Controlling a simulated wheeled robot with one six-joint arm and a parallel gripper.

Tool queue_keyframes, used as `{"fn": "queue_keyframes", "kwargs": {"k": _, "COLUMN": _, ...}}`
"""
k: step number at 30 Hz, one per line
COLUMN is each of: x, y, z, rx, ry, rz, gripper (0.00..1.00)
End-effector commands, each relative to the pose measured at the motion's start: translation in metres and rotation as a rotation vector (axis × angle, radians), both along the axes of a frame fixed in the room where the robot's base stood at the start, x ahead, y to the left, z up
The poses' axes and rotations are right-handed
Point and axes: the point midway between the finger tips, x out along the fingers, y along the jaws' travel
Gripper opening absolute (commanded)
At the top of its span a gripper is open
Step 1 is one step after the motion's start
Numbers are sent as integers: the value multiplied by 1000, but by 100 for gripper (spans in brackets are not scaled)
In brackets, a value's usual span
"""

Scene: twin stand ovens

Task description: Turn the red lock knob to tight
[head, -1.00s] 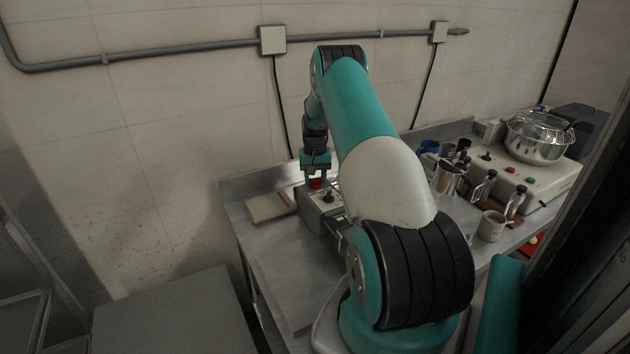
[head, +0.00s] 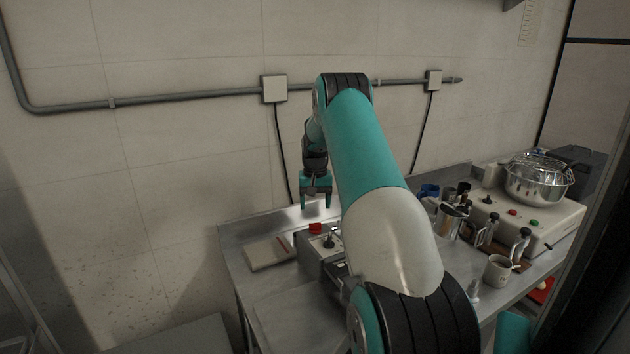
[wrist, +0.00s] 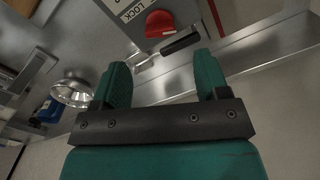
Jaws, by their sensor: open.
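The red lock knob (head: 315,228) sits on top of a grey box-like unit (head: 318,262) on the steel bench. In the wrist view the red knob (wrist: 159,23) lies beyond my fingertips, close to a label reading LOCK (wrist: 131,10). My gripper (head: 316,204) is above the knob and apart from it, with its fingers pointing down. In the wrist view the two teal fingers (wrist: 163,66) are spread with nothing between them. The knob's exact turn angle is too small to tell.
A black-handled lever or tool (wrist: 180,43) shows near the knob. A pale flat block (head: 268,253) lies left of the unit. To the right stand metal cups, a mug (head: 498,269) and a steel bowl (head: 537,182) on a second unit. The wall is close behind.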

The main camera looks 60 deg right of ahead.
Motion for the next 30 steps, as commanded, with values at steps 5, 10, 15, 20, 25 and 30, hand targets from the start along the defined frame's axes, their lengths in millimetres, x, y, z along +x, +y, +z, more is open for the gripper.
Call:
{"fn": "queue_keyframes", "kwargs": {"k": 5, "x": 1, "y": 0, "z": 46, "rx": -4, "ry": -4, "rz": 0, "gripper": 68}}
{"fn": "queue_keyframes", "kwargs": {"k": 10, "x": 0, "y": 0, "z": 80, "rx": -2, "ry": -2, "rz": 0, "gripper": 68}}
{"fn": "queue_keyframes", "kwargs": {"k": 15, "x": 0, "y": 0, "z": 98, "rx": -1, "ry": -1, "rz": 0, "gripper": 68}}
{"fn": "queue_keyframes", "kwargs": {"k": 20, "x": 0, "y": 0, "z": 103, "rx": 1, "ry": 1, "rz": 0, "gripper": 68}}
{"fn": "queue_keyframes", "kwargs": {"k": 25, "x": 0, "y": 0, "z": 104, "rx": 1, "ry": 1, "rz": 0, "gripper": 68}}
{"fn": "queue_keyframes", "kwargs": {"k": 30, "x": 0, "y": 0, "z": 103, "rx": 1, "ry": 1, "rz": 0, "gripper": 68}}
